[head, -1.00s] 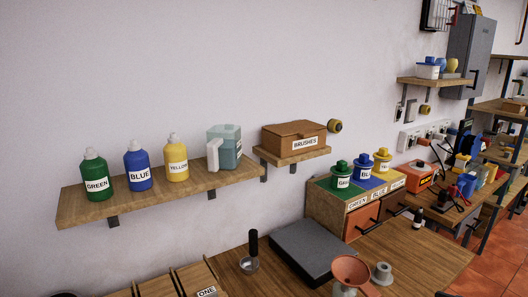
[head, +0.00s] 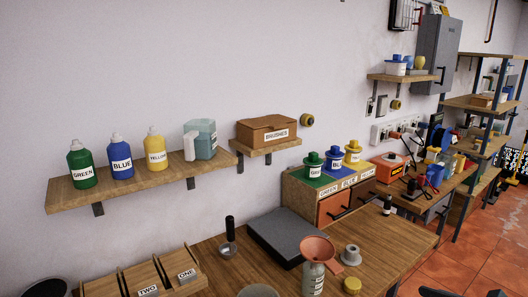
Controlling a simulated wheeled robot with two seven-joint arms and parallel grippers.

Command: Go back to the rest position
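Neither of my grippers is in the head view. A green bottle (head: 81,165), a blue bottle (head: 121,159) and a yellow bottle (head: 155,150) stand upright on the wall shelf (head: 120,187), with a clear jug (head: 204,139) to their right. Green (head: 313,171), blue (head: 336,162) and yellow (head: 353,156) lidded tins stand on matching coloured patches of the labelled cabinet (head: 300,197). A pink funnel (head: 317,249) sits over a pale container (head: 313,278) near the bench's front.
A brushes box (head: 266,130) sits on a small shelf. The wooden bench (head: 385,241) holds a dark grey slab (head: 288,236), a ladle (head: 229,240), a grey spool-like piece (head: 350,257) and labelled wooden dividers (head: 150,277). Bare bench top shows right of the funnel. Red tiled floor (head: 460,262) lies right.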

